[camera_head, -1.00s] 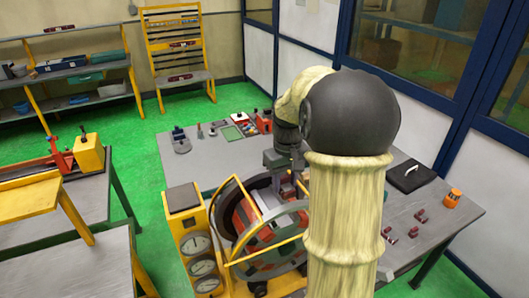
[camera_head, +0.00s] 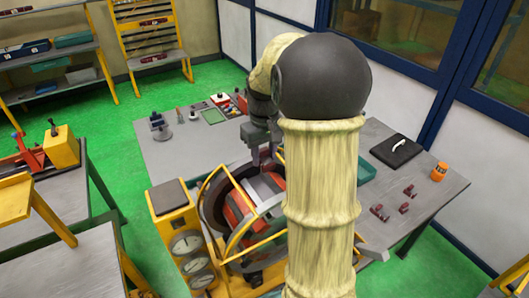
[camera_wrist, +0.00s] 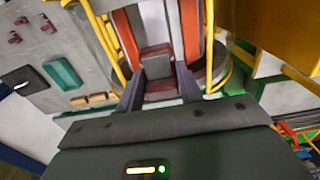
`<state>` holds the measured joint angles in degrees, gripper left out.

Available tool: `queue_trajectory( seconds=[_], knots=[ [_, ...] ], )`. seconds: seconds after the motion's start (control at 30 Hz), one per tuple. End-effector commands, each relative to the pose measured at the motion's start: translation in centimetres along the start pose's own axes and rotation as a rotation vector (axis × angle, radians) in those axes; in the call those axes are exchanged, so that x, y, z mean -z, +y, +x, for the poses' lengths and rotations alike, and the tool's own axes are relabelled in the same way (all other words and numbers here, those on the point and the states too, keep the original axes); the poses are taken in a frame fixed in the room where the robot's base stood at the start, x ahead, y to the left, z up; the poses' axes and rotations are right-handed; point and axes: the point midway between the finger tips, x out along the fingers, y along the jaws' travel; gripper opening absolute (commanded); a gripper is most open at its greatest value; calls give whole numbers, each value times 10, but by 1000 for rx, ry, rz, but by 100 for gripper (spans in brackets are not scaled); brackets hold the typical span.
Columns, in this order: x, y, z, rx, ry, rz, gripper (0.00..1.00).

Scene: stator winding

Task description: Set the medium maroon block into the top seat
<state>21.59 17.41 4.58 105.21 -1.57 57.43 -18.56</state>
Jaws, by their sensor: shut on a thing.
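My gripper (camera_wrist: 158,88) is shut on a maroon block with a grey face (camera_wrist: 156,60), seen between the two dark fingers in the wrist view. In the head view my gripper (camera_head: 264,152) is over the upper part of the round stator (camera_head: 213,207), partly hidden by my arm. In the wrist view the block lies in line with a pale channel between two orange-red strips (camera_wrist: 190,30) of the stator. I cannot tell whether the block touches the seat.
Yellow bars (camera_head: 243,238) surround the stator. Several loose maroon blocks (camera_head: 380,212) lie on the grey table (camera_head: 350,222) at right, near a black case (camera_head: 397,149) and an orange container (camera_head: 439,172). A teal tray (camera_wrist: 64,74) is left of my gripper in the wrist view.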

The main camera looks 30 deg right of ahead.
Motion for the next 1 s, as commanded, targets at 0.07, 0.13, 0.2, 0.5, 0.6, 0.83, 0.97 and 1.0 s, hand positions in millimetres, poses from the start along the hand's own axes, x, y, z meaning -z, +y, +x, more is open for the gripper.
queue_trajectory(
  seconds=[0.07,0.13,0.2,0.5,0.6,0.83,0.97,1.0],
  knots=[
    [0,1,8,0,1,1,0],
    [0,1,15,0,0,2,0],
    [0,1,23,0,0,2,0],
    [-1,2,60,0,0,4,0],
    [0,2,71,0,1,4,0],
    [0,2,82,-1,2,4,0],
    [0,2,82,-1,2,4,0],
    [0,2,82,-1,2,4,0]
  ],
)
